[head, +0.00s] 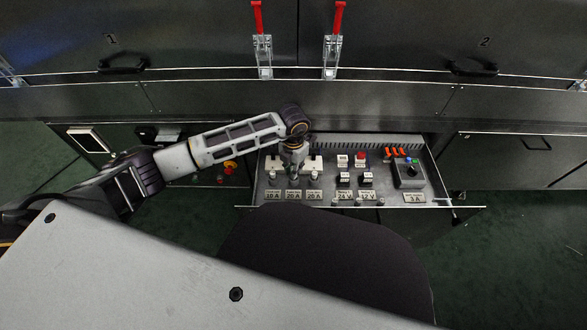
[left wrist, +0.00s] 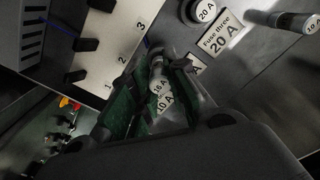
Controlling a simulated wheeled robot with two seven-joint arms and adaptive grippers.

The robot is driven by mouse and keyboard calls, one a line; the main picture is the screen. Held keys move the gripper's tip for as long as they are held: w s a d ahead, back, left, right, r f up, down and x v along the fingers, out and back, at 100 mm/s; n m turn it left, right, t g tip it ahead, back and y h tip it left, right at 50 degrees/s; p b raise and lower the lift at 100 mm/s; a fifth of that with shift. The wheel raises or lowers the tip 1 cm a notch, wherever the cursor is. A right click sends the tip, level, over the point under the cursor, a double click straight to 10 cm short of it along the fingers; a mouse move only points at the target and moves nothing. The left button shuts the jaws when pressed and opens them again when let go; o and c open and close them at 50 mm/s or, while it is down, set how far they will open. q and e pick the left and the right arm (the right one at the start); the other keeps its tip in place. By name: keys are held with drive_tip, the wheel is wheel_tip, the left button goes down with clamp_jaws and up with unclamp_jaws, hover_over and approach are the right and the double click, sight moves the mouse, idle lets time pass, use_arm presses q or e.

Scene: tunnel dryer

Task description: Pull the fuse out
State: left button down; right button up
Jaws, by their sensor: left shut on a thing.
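My left gripper (head: 293,165) reaches down over the left part of the open panel drawer (head: 330,188). In the left wrist view its green-padded fingers (left wrist: 158,92) are shut on a fuse (left wrist: 160,86) whose cap seems to read 16 A. Another fuse (left wrist: 201,10), marked 20 A, stands by the plate "Fuse three 20 A" (left wrist: 222,36). In the head view the row of plates (head: 293,196) reads 10 A, 20 A, 20 A. My right gripper is not in view.
Right of the fuses are relays (head: 344,180), a red button (head: 361,157), orange connectors (head: 395,152) and a black box with a knob (head: 411,172). A white strip numbered 1 to 3 (left wrist: 118,45) carries black switches behind the fuses. Red-handled latches (head: 338,20) are above.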

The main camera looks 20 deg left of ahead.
use_arm(q)
drive_tip(key=shift+r+p, duration=0.3)
drive_tip(key=shift+r, duration=0.15)
idle(0.3)
drive_tip(key=shift+r+p, duration=1.35)
drive_tip(key=shift+r, duration=0.4)
